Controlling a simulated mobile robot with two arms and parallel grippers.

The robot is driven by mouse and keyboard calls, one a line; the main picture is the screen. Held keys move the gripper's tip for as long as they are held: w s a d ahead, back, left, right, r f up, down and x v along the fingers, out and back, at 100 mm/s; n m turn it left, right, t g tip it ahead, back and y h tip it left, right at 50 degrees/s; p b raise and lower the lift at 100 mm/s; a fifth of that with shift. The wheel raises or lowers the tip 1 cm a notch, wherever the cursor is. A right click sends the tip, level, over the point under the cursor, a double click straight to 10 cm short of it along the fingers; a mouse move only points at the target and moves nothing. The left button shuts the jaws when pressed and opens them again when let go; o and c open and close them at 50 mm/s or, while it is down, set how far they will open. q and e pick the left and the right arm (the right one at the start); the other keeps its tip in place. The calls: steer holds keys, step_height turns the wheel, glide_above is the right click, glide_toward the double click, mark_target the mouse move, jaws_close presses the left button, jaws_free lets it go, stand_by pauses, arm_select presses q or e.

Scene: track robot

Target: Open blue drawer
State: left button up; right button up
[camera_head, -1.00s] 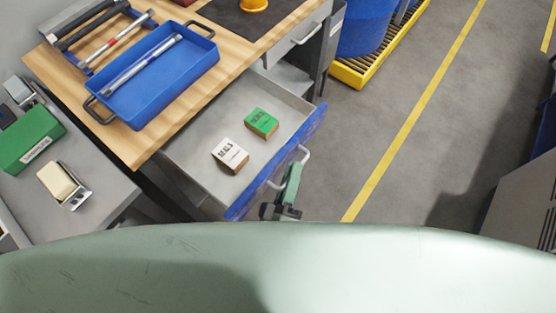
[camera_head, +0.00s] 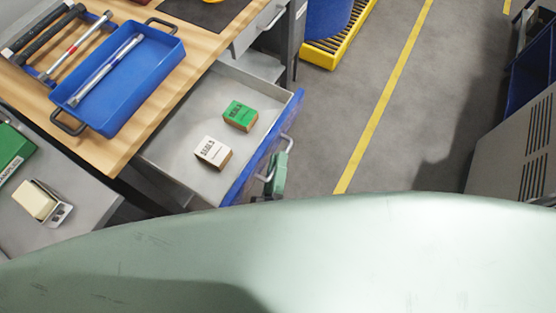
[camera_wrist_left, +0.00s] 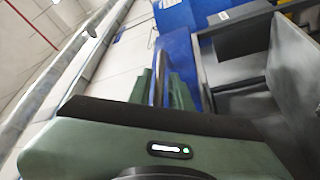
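The blue drawer (camera_head: 262,160) under the workbench stands pulled well out, its blue front facing right and its grey inside showing. A metal handle (camera_head: 287,142) sits on the front. My left gripper (camera_head: 278,172) is at this handle, partly hidden by my own pale green body. In the left wrist view its green fingers (camera_wrist_left: 166,90) lie close on either side of the metal handle bar (camera_wrist_left: 158,70) and look shut on it. My right gripper is not in view. A green box (camera_head: 240,115) and a white box (camera_head: 212,152) lie in the drawer.
The wooden workbench (camera_head: 112,150) holds a blue tray (camera_head: 120,80) and several tools. A grey surface (camera_head: 85,215) with a green case (camera_head: 12,150) is at left. A grey cabinet (camera_head: 515,150) stands at right. The floor (camera_head: 345,120) right of the drawer is clear.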

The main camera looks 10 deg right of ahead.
arm_select(q)
steer(key=b+v, duration=0.1)
steer(key=v, duration=0.6)
steer(key=shift+s, duration=0.25)
steer(key=shift+a+f, duration=0.1)
steer(key=shift+f, duration=0.05)
steer(key=s+a+f+m+g, duration=0.1)
steer(key=a+f+m+g, duration=0.15)
steer(key=f, duration=0.65)
steer(key=s+a+f+m+g+y+p, duration=0.1)
steer(key=a+f+m+g, duration=0.2)
steer(key=f, duration=0.6)
steer(key=s+a+f+m+g, duration=0.15)
steer(key=f+g, duration=0.25)
steer(key=f, duration=0.5)
steer(key=s+a+f+m+g+y+p, duration=0.1)
steer(key=s+a+f+m+g+y, duration=0.2)
steer(key=s+a+f+g, duration=0.6)
steer(key=s+a+f+y, duration=0.2)
steer(key=s+a+f, duration=0.3)
steer(key=s+a, duration=0.2)
steer(key=shift+a+f+m, duration=0.3)
steer(key=shift+a+f, duration=0.1)
steer(key=shift+a, duration=0.85)
